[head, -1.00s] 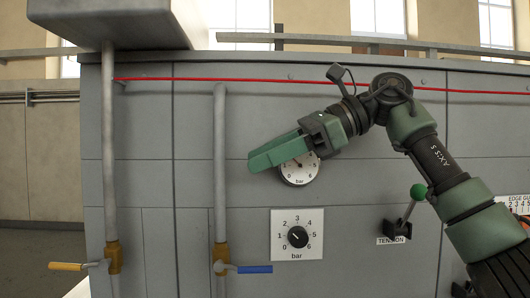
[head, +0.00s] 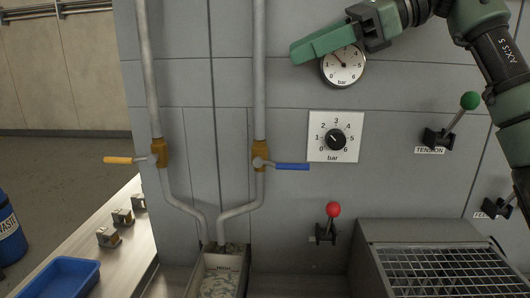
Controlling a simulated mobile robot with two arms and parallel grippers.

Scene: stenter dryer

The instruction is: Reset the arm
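My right arm comes in from the upper right of the head view. Its green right gripper (head: 298,52) points left in front of the grey machine panel, over the upper left part of a round pressure gauge. The fingers look like one wedge with no gap between them, and nothing shows in them. The gripper covers part of the gauge's upper edge. My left gripper is not in view.
Beside and below the gripper are the round gauge (head: 344,70), a bar dial (head: 336,139), a green-knobbed tension lever (head: 462,115) and a red-knobbed lever (head: 331,220). Two pipes carry yellow (head: 118,160) and blue (head: 292,167) valve handles. A mesh-topped box (head: 445,272) stands lower right.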

